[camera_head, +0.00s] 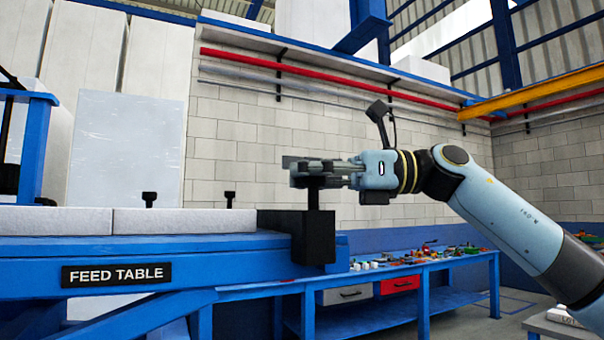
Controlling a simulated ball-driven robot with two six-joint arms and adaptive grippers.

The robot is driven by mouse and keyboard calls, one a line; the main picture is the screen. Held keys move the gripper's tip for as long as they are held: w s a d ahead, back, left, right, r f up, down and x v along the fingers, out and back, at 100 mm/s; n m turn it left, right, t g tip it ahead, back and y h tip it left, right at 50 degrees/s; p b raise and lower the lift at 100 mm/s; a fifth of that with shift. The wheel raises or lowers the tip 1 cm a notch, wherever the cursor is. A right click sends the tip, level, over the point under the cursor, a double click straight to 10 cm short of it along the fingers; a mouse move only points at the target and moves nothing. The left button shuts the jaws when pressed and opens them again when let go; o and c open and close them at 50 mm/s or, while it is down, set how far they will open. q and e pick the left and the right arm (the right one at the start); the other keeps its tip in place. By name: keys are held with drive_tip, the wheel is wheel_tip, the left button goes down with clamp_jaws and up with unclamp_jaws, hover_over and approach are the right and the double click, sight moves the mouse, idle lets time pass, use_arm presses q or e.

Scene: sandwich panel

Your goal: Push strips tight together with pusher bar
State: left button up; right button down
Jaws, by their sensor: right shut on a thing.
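Light grey strips (180,220) lie end to end on the blue feed table (215,243), with a thin seam showing between two of them. The black pusher bar (314,238) stands at the right end of the table, beside the right end of the strips. Its dark part to the left appears to meet the strip end, though I cannot tell whether they touch. My right gripper (305,171) comes in from the right and is shut on the upright black handle on top of the pusher bar. My left gripper is not in view.
Two black T-shaped posts (149,199) stand behind the strips. A blue workbench (430,268) with small parts and drawers stands behind to the right, along the block wall. A FEED TABLE sign (116,274) hangs on the table's front.

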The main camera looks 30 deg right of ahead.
drive_tip(key=shift+s+a+f, duration=0.1)
drive_tip(key=shift+a+f, duration=0.05)
drive_tip(key=shift+a, duration=0.75)
drive_tip(key=c, duration=1.4)
unclamp_jaws()
drive_tip(key=shift+s+d, duration=0.35)
drive_tip(key=shift+d, duration=0.05)
drive_tip(key=o, duration=0.5)
drive_tip(key=shift+a+r, duration=0.1)
drive_tip(key=shift+r, duration=0.1)
drive_tip(key=shift+c, duration=0.2)
drive_tip(key=shift+d, duration=0.2)
drive_tip(key=shift+d, duration=0.2)
drive_tip(key=v, duration=0.6)
drive_tip(key=shift+s+d, duration=0.25)
drive_tip(key=shift+d, duration=0.1)
